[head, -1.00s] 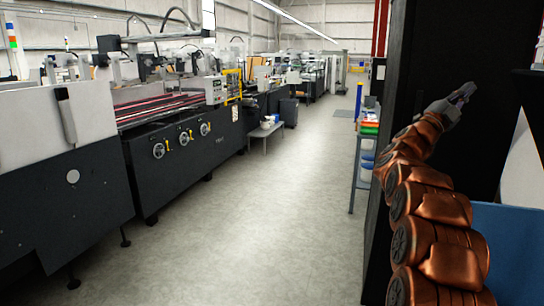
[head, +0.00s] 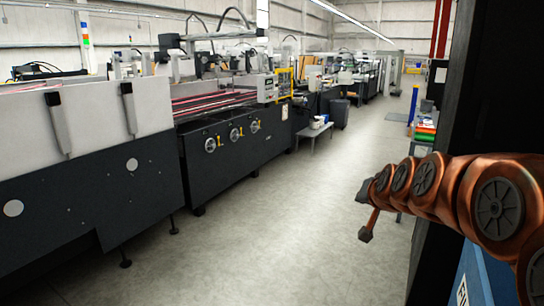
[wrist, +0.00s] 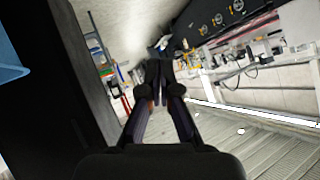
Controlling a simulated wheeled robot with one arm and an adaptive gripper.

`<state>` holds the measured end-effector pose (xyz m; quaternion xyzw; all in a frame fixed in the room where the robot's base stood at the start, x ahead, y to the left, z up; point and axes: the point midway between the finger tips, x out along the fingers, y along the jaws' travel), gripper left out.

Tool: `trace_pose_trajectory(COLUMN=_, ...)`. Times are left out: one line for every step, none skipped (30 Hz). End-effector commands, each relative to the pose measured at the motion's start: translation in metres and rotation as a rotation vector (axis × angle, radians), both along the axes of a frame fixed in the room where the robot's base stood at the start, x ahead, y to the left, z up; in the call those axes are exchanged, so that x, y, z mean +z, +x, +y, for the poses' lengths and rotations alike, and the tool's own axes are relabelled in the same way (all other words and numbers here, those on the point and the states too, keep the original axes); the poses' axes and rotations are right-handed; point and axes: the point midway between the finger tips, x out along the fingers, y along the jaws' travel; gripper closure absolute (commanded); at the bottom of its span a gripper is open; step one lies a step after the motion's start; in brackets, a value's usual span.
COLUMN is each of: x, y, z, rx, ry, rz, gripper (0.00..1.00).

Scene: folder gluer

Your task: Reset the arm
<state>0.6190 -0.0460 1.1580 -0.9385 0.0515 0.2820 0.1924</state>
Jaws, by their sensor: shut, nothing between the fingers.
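My copper-coloured arm (head: 435,185) reaches in from the right edge of the head view and is bent toward the middle, above the aisle. My gripper (wrist: 158,70) shows in the wrist view, with its dark fingers together at the tips and nothing between them. In the head view I cannot clearly make out the gripper's fingers. The wrist view is tilted and shows the machine line at its top right.
A long folder gluer machine (head: 225,150) runs along the left. A dark tall panel (head: 490,100) stands close to my arm at right, with a blue surface (head: 478,280) below it. A shelf with coloured bins (head: 426,128) is beyond. The grey floor aisle (head: 300,235) is clear.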

Motion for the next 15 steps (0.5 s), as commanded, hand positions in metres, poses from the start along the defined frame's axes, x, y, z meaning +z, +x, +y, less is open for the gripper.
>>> trace_pose_trajectory(x=-0.014, y=-0.024, z=0.013, rx=0.039, ry=-0.010, rz=0.070, gripper=1.00)
trace_pose_trajectory(x=-0.024, y=-0.038, z=0.020, rx=0.060, ry=-0.017, rz=0.115, gripper=1.00)
trace_pose_trajectory(x=-0.037, y=-0.057, z=0.028, rx=0.089, ry=-0.024, rz=0.173, gripper=1.00)
trace_pose_trajectory(x=-0.046, y=-0.072, z=0.033, rx=0.109, ry=-0.032, rz=0.216, gripper=1.00)
trace_pose_trajectory(x=-0.055, y=-0.088, z=0.038, rx=0.129, ry=-0.040, rz=0.261, gripper=1.00)
trace_pose_trajectory(x=-0.067, y=-0.109, z=0.044, rx=0.154, ry=-0.048, rz=0.320, gripper=1.00)
trace_pose_trajectory(x=-0.076, y=-0.125, z=0.048, rx=0.173, ry=-0.055, rz=0.365, gripper=1.00)
trace_pose_trajectory(x=-0.083, y=-0.141, z=0.051, rx=0.190, ry=-0.063, rz=0.408, gripper=1.00)
trace_pose_trajectory(x=-0.093, y=-0.164, z=0.054, rx=0.211, ry=-0.072, rz=0.465, gripper=1.00)
trace_pose_trajectory(x=-0.100, y=-0.181, z=0.056, rx=0.227, ry=-0.080, rz=0.508, gripper=1.00)
trace_pose_trajectory(x=-0.108, y=-0.198, z=0.058, rx=0.243, ry=-0.089, rz=0.553, gripper=1.00)
trace_pose_trajectory(x=-0.117, y=-0.221, z=0.059, rx=0.262, ry=-0.098, rz=0.613, gripper=1.00)
trace_pose_trajectory(x=-0.122, y=-0.238, z=0.060, rx=0.275, ry=-0.106, rz=0.654, gripper=1.00)
trace_pose_trajectory(x=-0.128, y=-0.256, z=0.060, rx=0.288, ry=-0.114, rz=0.698, gripper=1.00)
trace_pose_trajectory(x=-0.135, y=-0.279, z=0.060, rx=0.303, ry=-0.124, rz=0.755, gripper=1.00)
